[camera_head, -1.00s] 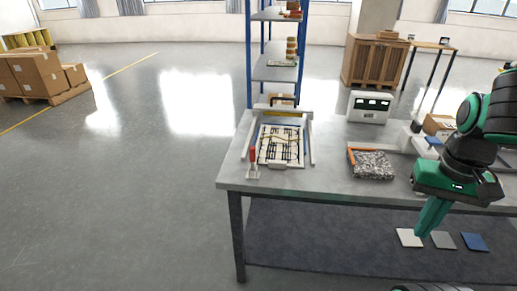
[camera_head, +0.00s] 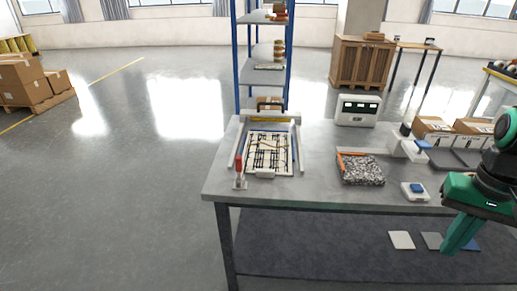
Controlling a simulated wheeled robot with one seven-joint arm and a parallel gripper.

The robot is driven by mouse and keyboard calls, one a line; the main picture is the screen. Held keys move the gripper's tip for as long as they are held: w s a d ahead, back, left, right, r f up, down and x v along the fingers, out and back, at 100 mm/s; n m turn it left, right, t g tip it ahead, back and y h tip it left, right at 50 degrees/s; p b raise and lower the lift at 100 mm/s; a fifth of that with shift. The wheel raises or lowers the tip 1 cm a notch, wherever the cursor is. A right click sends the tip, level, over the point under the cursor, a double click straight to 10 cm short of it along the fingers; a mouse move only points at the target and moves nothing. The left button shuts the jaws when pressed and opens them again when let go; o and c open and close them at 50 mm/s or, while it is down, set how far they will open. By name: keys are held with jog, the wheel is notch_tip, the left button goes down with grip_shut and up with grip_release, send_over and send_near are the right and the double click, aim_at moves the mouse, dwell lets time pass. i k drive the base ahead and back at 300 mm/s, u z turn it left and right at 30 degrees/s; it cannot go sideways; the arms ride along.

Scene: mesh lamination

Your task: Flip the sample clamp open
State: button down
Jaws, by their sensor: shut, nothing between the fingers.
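A clamp with a red upright handle (camera_head: 239,165) stands on a small pale base at the front left corner of a white frame (camera_head: 298,160) on the table. The frame holds a pale sheet with a dark grid (camera_head: 268,152). The clamp is small in view, and I cannot tell its exact state. My gripper (camera_head: 450,248) is green, points down and is shut with nothing in it. It is at the right, in front of the table's front edge, well away from the clamp.
The grey table (camera_head: 320,193) also bears a tray of grey speckled pieces (camera_head: 361,169), a white device with dark displays (camera_head: 357,110) and a small white block with a blue top (camera_head: 415,190). Cardboard boxes (camera_head: 473,127) stand at the right.

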aim_at(240, 166)
jog(key=z, duration=0.05)
jog(key=i, duration=1)
jog(key=u, duration=0.05)
